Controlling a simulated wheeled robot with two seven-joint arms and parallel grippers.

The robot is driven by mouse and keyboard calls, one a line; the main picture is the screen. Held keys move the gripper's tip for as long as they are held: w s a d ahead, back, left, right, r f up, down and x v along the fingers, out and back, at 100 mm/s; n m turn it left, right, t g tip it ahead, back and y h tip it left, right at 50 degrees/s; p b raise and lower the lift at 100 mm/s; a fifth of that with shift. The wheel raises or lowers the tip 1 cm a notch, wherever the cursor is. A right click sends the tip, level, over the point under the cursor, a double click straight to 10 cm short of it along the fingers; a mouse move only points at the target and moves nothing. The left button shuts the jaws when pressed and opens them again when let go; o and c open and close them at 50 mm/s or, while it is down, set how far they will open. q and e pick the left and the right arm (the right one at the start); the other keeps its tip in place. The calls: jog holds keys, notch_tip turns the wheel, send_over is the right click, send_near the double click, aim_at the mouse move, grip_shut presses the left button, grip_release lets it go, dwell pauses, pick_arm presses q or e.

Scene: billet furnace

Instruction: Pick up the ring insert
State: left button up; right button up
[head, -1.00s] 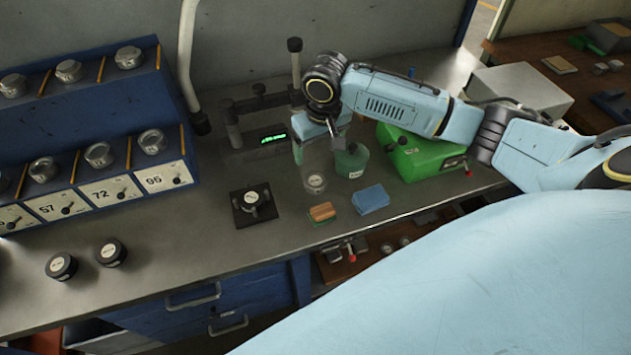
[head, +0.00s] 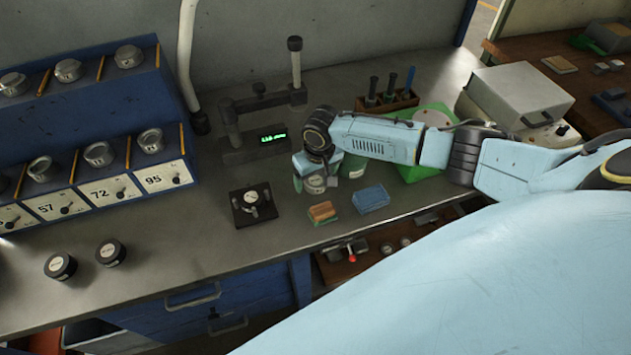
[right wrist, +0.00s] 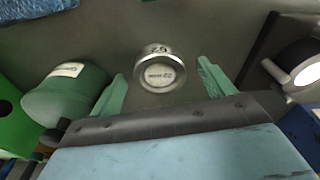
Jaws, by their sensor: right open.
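The ring insert (head: 315,185) is a small round silver piece with a pale numbered label on top, standing on the steel bench. In the right wrist view the ring insert (right wrist: 159,73) lies between the fingertips, with a gap on each side. My right gripper (head: 315,174) points down over it, open and empty; its two green fingers (right wrist: 161,71) also show in the right wrist view. The gripper body partly hides the insert in the head view. My left gripper is not in view.
A green round container (head: 352,165) stands close right of the gripper. A black square fixture with a dial (head: 253,204) is to the left. A brown brush-like block (head: 322,212) and a blue sponge (head: 370,198) lie in front. Two black pucks (head: 61,266) sit front left.

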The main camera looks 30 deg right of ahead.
jog(key=c, duration=1.4)
jog(key=shift+w+r, duration=0.1)
jog(key=shift+c, duration=1.1)
